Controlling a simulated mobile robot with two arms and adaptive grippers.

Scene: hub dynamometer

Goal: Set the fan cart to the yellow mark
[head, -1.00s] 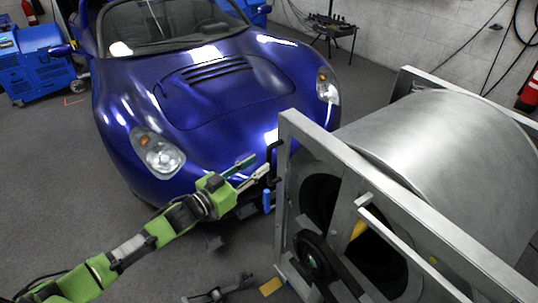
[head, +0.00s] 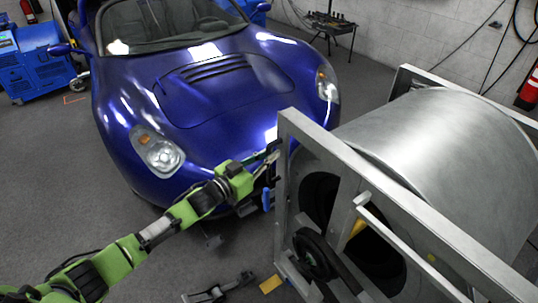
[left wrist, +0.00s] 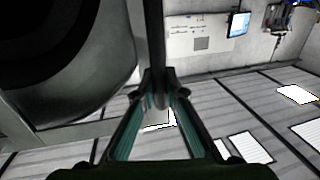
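The fan cart is a grey metal frame (head: 340,150) around a large silver drum (head: 440,140), at the right of the head view. A dark upright handle with a blue part (head: 267,199) is at its left front corner. The yellow mark (head: 270,284) lies on the floor beside the cart's lower left. My left gripper (head: 273,157) is at this handle. In the left wrist view its teal fingers (left wrist: 158,92) are apart, with a dark bar (left wrist: 155,40) running between their tips. Contact is not clear. My right gripper is not in view.
A blue car (head: 200,90) stands close behind the left gripper and the cart. A dark metal piece (head: 218,288) lies on the floor left of the yellow mark. A blue machine (head: 35,65) is at the back left.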

